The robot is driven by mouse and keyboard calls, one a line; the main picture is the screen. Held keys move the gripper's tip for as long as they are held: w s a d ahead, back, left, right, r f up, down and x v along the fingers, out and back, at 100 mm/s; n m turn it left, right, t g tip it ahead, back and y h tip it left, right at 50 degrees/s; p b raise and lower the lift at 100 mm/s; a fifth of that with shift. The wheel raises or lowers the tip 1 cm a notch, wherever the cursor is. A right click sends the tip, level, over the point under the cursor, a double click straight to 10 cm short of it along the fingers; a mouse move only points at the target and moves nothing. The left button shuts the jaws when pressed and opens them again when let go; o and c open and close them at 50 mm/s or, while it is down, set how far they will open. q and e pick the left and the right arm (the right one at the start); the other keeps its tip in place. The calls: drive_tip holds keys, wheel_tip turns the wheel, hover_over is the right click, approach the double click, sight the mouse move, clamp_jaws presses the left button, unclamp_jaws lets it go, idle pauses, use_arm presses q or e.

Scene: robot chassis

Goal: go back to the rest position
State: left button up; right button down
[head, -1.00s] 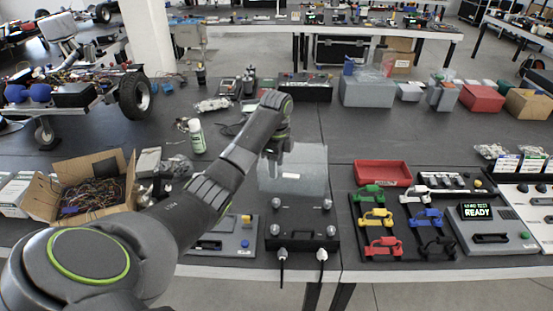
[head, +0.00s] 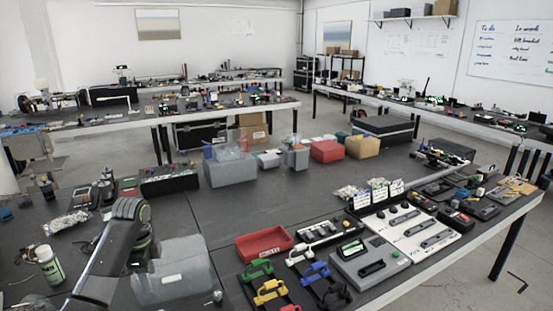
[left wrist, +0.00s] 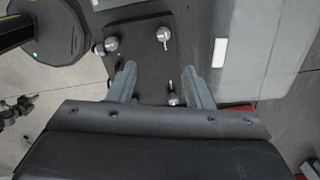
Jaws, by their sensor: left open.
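My left arm comes in from the lower left in the head view, with its wrist bent over and the left gripper (head: 140,254) hanging beside a fixture with a grey translucent lid (head: 182,268). In the left wrist view the gripper's two fingers (left wrist: 160,88) are apart. Silver knobs (left wrist: 163,36) on a dark plate (left wrist: 145,65) show beyond and between them; I see nothing held. The translucent lid also shows in the left wrist view (left wrist: 258,55), right of the fingers. My right gripper is not in view.
A white-and-green bottle (head: 48,264) stands left of the arm. A red tray (head: 264,244), coloured clamps (head: 270,291) and a grey tester (head: 371,262) lie to the right. Grey (head: 230,170), red (head: 327,150) and cardboard boxes line the back. The dark tabletop (head: 300,195) is clear mid-table.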

use_arm(q)
drive_tip(key=s+d+f+n+t, duration=0.1)
drive_tip(key=s+d+f+n, duration=0.25)
drive_tip(key=s+f, duration=0.55)
drive_tip(key=s+d+f+n+t, duration=0.15)
drive_tip(key=s+f+n, duration=0.35)
drive_tip(key=s, duration=0.6)
drive_tip(key=s+d+r+n+t+y, duration=0.2)
drive_tip(key=s+n, duration=0.5)
drive_tip(key=s, duration=1.1)
wheel_tip(320, 180, down, 27)
drive_tip(key=a+g+b, duration=0.1)
drive_tip(key=g+b, duration=0.1)
drive_tip(key=s+d+f+g+h+b, duration=0.1)
drive_tip(key=s+f, duration=1.3)
drive_tip(key=f, duration=0.2)
drive_tip(key=shift+s+f+b, duration=0.3)
drive_tip(key=shift+s, duration=0.1)
